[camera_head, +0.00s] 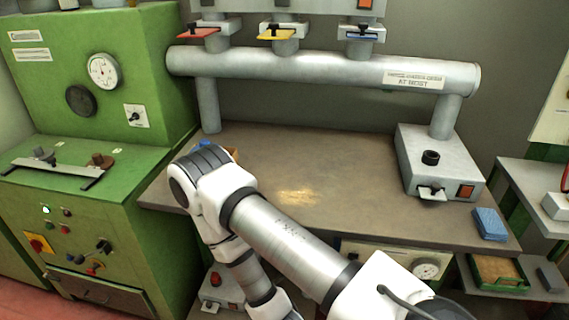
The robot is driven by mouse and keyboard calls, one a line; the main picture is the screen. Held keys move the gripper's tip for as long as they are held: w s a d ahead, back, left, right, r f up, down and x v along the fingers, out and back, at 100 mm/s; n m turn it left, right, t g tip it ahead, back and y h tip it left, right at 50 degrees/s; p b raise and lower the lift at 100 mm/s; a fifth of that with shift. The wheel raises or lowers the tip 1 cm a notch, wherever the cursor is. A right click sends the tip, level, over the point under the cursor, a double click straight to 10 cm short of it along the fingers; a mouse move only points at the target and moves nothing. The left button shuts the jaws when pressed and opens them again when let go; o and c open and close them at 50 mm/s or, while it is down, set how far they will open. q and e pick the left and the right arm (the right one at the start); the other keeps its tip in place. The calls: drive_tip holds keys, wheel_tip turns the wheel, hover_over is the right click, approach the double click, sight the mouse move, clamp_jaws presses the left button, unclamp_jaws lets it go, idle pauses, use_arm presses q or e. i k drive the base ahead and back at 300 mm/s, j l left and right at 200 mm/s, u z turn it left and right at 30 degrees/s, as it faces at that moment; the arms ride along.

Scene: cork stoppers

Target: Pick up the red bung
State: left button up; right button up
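I cannot make out a red bung for certain. A brown stopper-like piece (102,160) stands on the green machine's ledge at the left, with a dark grey one (42,154) further left. A small red piece (215,279) shows on a grey box low down, left of my arm; it may be a button. One of my arms crosses the lower middle, bends in front of the bench's left part and runs down out of the picture. Neither gripper shows.
The brown bench top (320,160) is largely clear in the middle. A grey pipe (300,66) with red, yellow and blue levers spans its back. A grey switch box (440,165) and a blue block (490,223) are at the right. Blue and orange things are partly hidden behind my arm.

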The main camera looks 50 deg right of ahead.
sight(215, 279)
drive_tip(key=z, duration=0.95)
drive_tip(key=i+j+u, duration=0.6)
drive_tip(key=i, duration=0.3)
